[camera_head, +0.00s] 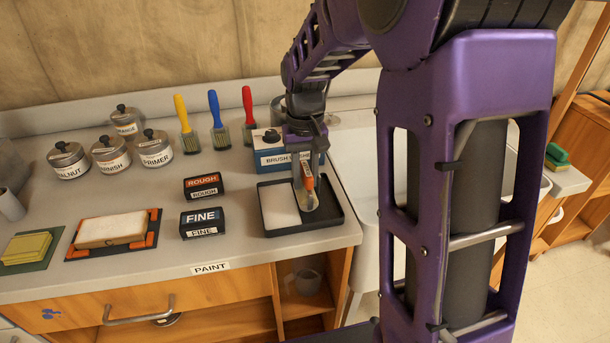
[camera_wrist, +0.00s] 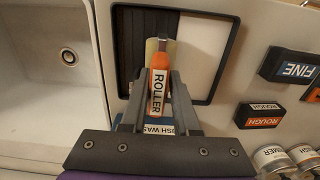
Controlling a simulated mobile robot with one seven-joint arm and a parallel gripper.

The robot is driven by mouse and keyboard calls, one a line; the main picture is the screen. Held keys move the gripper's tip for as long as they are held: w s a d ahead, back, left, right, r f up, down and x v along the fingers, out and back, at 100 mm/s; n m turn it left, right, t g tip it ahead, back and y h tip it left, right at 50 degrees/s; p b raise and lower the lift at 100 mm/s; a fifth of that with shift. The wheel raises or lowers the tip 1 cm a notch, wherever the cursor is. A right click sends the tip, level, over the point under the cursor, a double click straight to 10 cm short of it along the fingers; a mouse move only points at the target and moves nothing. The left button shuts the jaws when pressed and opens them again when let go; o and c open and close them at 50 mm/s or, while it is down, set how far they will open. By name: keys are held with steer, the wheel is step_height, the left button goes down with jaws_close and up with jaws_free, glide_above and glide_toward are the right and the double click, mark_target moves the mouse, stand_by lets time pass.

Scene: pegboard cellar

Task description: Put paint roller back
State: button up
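The paint roller has an orange handle (camera_head: 308,180) with a pale roller head (camera_head: 308,201) at the black tray (camera_head: 334,224), on its right side. In the wrist view the orange handle (camera_wrist: 157,82) carries a white "ROLLER" label, with the roller head beyond it. My gripper (camera_head: 308,182) points down over the tray, one finger on each side of the handle. In the wrist view my gripper (camera_wrist: 158,88) has the handle between its fingers. I cannot tell whether the fingers press on it. Whether the roller head touches the tray is unclear. A white pad or sheet lies in the tray's left part.
A blue "BRUSH WASH" box (camera_head: 270,152) stands just behind the tray. "ROUGH" (camera_head: 204,186) and "FINE" (camera_head: 202,222) blocks sit left of it. Brushes and lidded tins stand farther back. A white sink (camera_head: 352,150) is to the right. The counter's front edge is close.

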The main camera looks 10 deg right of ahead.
steer(key=shift+o, duration=1.4)
steer(key=shift+r, duration=0.1)
step_height(320, 180, up, 12)
steer(key=p, duration=0.2)
steer(key=shift+r, duration=0.1)
